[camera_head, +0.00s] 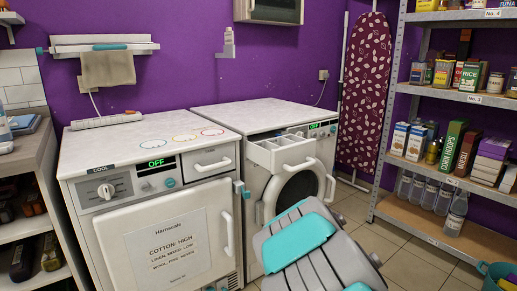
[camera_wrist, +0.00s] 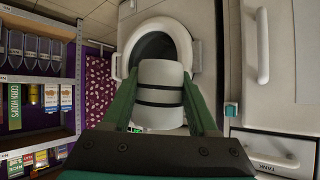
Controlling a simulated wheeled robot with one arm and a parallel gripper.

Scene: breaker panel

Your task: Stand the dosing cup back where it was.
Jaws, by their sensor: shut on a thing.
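In the wrist view, my gripper (camera_wrist: 160,90) is shut on a pale, rounded thing with two dark bands, which I take as the dosing cup (camera_wrist: 160,70). The cup sits between the green fingers, in front of the right machine, with the round door's ring (camera_wrist: 124,66) partly behind it. Its opening is not clearly visible. In the head view, my grey and teal arm is in front of the right machine and hides the gripper and cup.
The right machine (camera_head: 230,110) has an open compartment drawer (camera_head: 283,150) above its round door. Its pale top is bare. The left machine's top carries a white roll (camera_head: 106,119) and coloured rings (camera_head: 198,135). Stocked shelves (camera_head: 455,182) stand right; a counter (camera_head: 28,150) stands left.

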